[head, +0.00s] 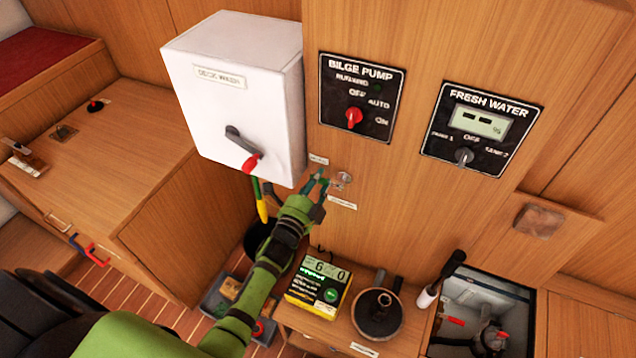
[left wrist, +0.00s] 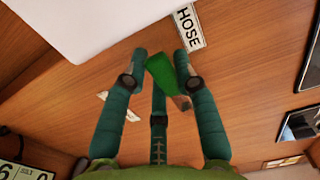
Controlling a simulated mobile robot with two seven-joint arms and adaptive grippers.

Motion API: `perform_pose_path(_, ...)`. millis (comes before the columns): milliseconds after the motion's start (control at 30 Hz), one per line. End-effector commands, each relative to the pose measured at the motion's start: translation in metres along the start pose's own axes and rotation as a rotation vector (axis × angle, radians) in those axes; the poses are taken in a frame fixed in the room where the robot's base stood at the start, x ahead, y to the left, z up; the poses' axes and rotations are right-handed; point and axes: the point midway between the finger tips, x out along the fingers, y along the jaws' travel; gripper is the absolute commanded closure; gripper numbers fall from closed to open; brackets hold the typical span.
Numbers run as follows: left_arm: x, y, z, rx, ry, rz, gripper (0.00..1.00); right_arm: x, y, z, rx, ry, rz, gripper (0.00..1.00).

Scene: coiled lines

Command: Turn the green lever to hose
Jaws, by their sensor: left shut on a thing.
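The green lever (left wrist: 161,75) shows in the left wrist view between the teal fingers of my left gripper (left wrist: 159,68), which is shut on it. In the head view my left gripper (head: 319,183) is at the wooden panel, just below and right of the white box, and its fingers mostly hide the lever. A round metal fitting (head: 343,179) shows just right of the fingers. The HOSE label (left wrist: 188,27) is on the panel beyond the fingertips in the left wrist view. A second label (left wrist: 118,105) is partly covered by a finger. My right gripper is not in view.
The white box (head: 240,90) with a red-tipped switch juts out above my left gripper. The bilge pump panel (head: 361,97) and fresh water panel (head: 482,128) are to the right. A yellow timer box (head: 318,286) and a dark round winch (head: 377,314) stand below.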

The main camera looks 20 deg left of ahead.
Motion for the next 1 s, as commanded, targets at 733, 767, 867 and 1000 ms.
perform_pose_path(733,0.0004,-0.0022,0.0004,0.019,0.0,-0.003,0.46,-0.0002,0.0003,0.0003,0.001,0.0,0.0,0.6)
perform_pose_path(767,0.0004,-0.0021,0.0004,0.019,0.0,-0.002,0.46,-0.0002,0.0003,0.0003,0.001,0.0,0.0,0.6)
perform_pose_path(867,0.0002,-0.0017,0.0003,0.018,0.0,-0.002,0.46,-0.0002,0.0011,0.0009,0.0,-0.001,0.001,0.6)
perform_pose_path(1000,-0.0063,-0.0003,0.0002,0.017,0.0,0.001,0.46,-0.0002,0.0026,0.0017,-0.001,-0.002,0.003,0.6)
